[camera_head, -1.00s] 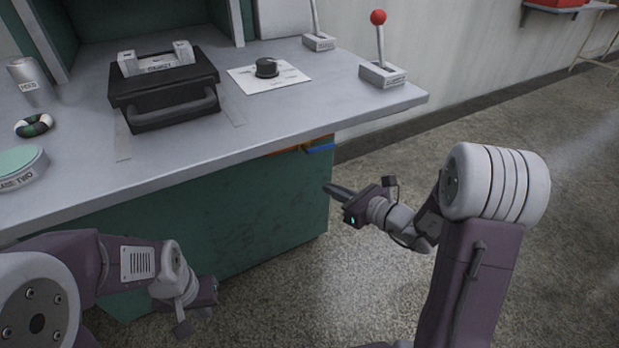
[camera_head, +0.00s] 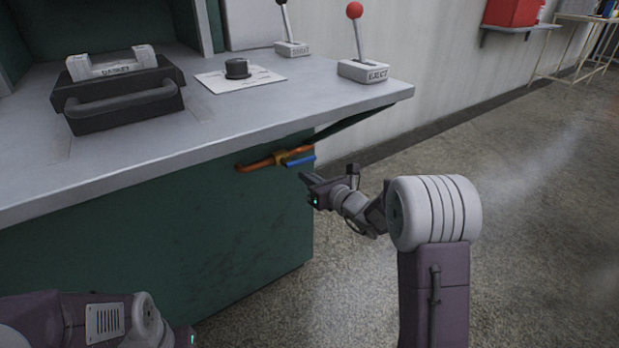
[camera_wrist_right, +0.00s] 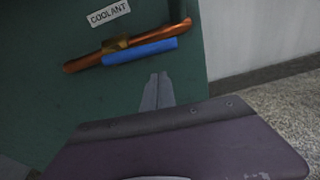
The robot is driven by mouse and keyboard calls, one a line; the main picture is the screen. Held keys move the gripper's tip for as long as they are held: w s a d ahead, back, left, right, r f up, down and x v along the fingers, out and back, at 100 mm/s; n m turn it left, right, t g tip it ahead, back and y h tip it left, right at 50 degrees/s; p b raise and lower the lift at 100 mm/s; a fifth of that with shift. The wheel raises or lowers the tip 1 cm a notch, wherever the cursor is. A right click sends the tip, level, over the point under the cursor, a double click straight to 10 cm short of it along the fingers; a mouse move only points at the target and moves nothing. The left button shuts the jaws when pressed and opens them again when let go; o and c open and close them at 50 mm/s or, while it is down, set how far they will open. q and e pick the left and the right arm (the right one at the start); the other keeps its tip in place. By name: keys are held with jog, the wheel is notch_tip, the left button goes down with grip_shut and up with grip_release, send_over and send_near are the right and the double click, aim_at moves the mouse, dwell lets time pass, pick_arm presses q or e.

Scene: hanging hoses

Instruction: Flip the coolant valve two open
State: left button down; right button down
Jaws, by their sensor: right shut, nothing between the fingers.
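A copper-orange pipe (camera_head: 255,164) runs along the green cabinet under the counter. It carries a brass valve body (camera_head: 281,158) with a blue lever (camera_head: 299,160). In the right wrist view the blue lever (camera_wrist_right: 139,52) lies beside the pipe (camera_wrist_right: 84,63), roughly parallel to it, below a COOLANT label (camera_wrist_right: 108,13). My right gripper (camera_head: 303,176) is shut and empty, just below the lever in the head view. In the wrist view its fingertips (camera_wrist_right: 158,76) are below the lever, with a visible gap. My left gripper's fingers are out of frame at the bottom left.
The grey counter (camera_head: 200,135) overhangs the valve. On it stand a black case (camera_head: 125,105), a dial (camera_head: 237,68), a black-knobbed lever (camera_head: 287,30) and a red-knobbed EJECT lever (camera_head: 358,45). The floor (camera_head: 530,220) to the right is clear.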

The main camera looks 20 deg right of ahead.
jog(key=r, duration=0.2)
jog(key=shift+s+d+r, duration=0.2)
jog(key=shift+s+r, duration=0.15)
jog(key=shift+r, duration=0.05)
